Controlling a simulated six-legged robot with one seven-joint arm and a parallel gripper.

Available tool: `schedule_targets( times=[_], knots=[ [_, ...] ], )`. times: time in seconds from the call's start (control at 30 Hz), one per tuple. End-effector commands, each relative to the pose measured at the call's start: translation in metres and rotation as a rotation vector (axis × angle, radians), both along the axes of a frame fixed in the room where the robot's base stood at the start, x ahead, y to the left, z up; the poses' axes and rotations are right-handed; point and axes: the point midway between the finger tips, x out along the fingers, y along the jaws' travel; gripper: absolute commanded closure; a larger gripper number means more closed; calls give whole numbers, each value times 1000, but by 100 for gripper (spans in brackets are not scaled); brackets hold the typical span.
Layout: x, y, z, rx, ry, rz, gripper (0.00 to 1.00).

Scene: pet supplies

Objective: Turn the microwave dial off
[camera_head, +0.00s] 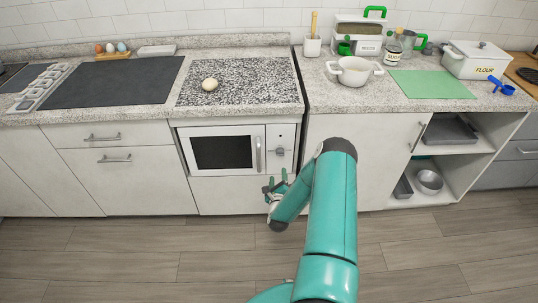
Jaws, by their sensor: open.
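The microwave (224,154) is built into the counter front, with a white frame, a dark window and an upright handle at the right of its door. Its door is shut. The dial (280,151) is a small grey knob on the white panel right of the door; its exact setting is too small to read. My gripper (277,181) is open and empty, below the dial and in front of the drawer under the microwave. It appears apart from the dial. My teal arm reaches up from the bottom and hides part of the cabinet right of the microwave.
A speckled board (240,85) with a pale round item (210,85) lies above the microwave. A white pot (354,71), green mat (432,84) and flour box (476,60) stand on the right counter. Open shelves (440,165) are at right. The wooden floor (130,250) is clear.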

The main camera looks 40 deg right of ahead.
Motion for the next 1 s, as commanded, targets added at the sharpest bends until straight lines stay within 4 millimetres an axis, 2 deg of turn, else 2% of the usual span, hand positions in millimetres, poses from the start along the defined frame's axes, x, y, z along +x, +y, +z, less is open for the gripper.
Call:
schedule_targets(
  times=[0.03, 0.13, 0.3, 0.47, 0.8, 1.0],
  knots=[
    [-9, -2, -8, 17, -22, -22, 44],
    [-15, -5, -12, 29, -51, -42, 44],
    [-10, -15, -11, 29, -55, -47, 44],
    [10, -33, -11, 27, -55, -47, 44],
    [65, -72, -11, 28, -53, -43, 44],
    [85, -87, -11, 29, -52, -42, 44]
  ],
)
